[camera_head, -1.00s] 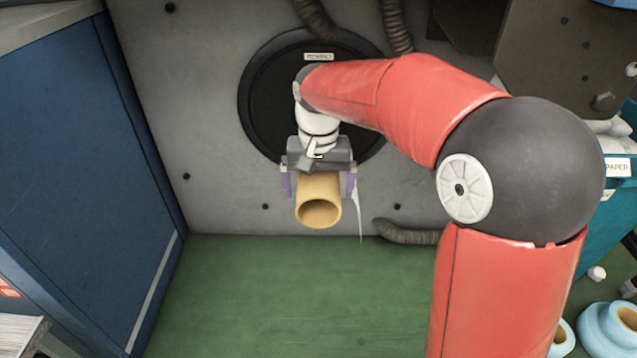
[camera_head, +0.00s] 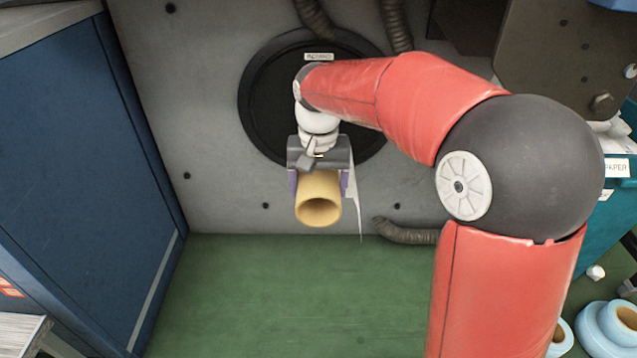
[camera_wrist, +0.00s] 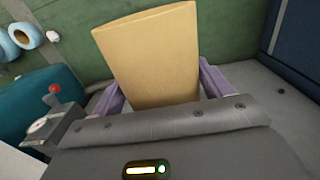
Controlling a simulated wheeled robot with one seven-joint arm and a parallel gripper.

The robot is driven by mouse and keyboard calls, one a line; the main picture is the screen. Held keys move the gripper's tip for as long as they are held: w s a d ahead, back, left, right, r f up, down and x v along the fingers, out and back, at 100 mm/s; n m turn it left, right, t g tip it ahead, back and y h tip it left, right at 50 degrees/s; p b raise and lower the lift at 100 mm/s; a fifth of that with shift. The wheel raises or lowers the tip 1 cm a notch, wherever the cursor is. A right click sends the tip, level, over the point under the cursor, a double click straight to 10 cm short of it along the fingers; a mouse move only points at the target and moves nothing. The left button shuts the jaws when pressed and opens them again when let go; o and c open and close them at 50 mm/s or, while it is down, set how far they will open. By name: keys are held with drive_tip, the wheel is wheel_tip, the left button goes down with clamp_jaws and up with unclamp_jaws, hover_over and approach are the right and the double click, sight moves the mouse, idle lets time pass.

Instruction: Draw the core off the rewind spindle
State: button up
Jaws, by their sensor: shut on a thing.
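The core (camera_head: 319,188) is a tan cardboard tube in front of the grey machine wall, its open end facing the head camera. My gripper (camera_head: 319,183) is shut on it, with a purple finger on each side. In the wrist view the core (camera_wrist: 150,55) stands out beyond the gripper's edge, between the purple fingers (camera_wrist: 160,90). The rewind spindle is hidden behind the core and my gripper, so I cannot tell how far the core sits on it. A black round plate (camera_head: 262,115) lies behind my wrist.
A blue cabinet (camera_head: 85,170) stands at the left. Ribbed hoses (camera_head: 405,231) come from the grey wall (camera_head: 215,150). Light blue rolls (camera_head: 605,328) lie on the green floor (camera_head: 290,300) at the lower right. The floor below the core is clear.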

drive_tip(key=s+a+b, duration=0.1)
drive_tip(key=s+b, duration=0.1)
drive_tip(key=s, duration=2.6)
drive_tip(key=shift+s, duration=0.2)
idle(0.4)
